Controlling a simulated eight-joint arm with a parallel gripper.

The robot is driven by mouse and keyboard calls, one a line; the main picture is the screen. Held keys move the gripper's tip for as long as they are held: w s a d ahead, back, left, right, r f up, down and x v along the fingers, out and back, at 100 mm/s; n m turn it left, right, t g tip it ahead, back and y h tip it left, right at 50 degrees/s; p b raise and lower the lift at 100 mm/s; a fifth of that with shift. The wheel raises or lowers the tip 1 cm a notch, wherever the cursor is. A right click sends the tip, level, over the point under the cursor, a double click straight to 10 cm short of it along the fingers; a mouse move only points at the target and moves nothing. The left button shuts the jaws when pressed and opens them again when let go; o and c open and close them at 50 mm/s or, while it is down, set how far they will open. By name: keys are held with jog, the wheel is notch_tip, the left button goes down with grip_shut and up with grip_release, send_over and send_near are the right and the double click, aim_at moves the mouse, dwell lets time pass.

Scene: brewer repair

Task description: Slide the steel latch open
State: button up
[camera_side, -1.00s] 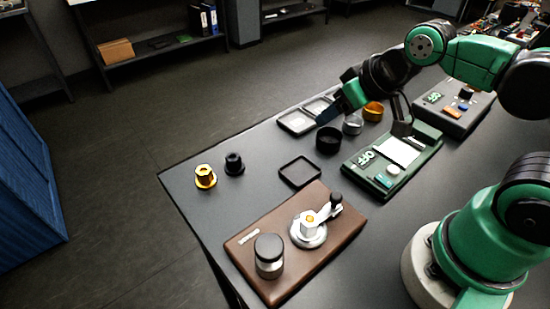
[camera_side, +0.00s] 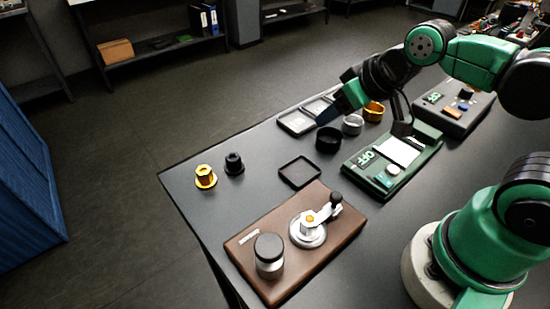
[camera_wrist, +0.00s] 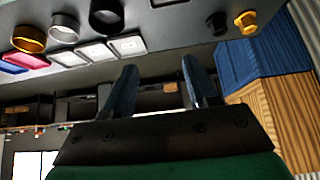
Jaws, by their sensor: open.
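My gripper (camera_wrist: 157,72) is open and empty, its two dark fingers spread apart in the wrist view. In the side view my gripper (camera_side: 326,114) hangs above the back of the table, left of the green unit (camera_side: 372,184). The green unit carries a bright pale plate (camera_side: 400,150), a round knob and OFF lettering. A steel lever with a black knob (camera_side: 318,217) sits on a brown board (camera_side: 345,232), well in front of my gripper. I cannot tell for sure which part is the steel latch. Nothing touches my fingers.
A capped steel canister (camera_side: 269,262) stands on the brown board. An empty black tray (camera_side: 299,184) lies behind it. Gold (camera_side: 205,177) and black (camera_side: 234,164) fittings stand at the left edge. Black (camera_side: 328,140), silver (camera_side: 352,125) and gold (camera_side: 374,111) rings stand near my gripper.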

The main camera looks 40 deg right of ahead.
jog(key=shift+o, duration=0.3)
jog(key=n+g, duration=0.7)
jog(key=n, duration=0.1)
send_over(337, 195)
jog(key=f, duration=0.3)
jog(key=shift+w, duration=0.3)
jog(key=shift+s+a+f+n, duration=0.15)
jog(key=shift+s+n, duration=0.1)
jog(key=shift+n, duration=0.25)
jog(key=shift+f, duration=2.65)
grip_shut()
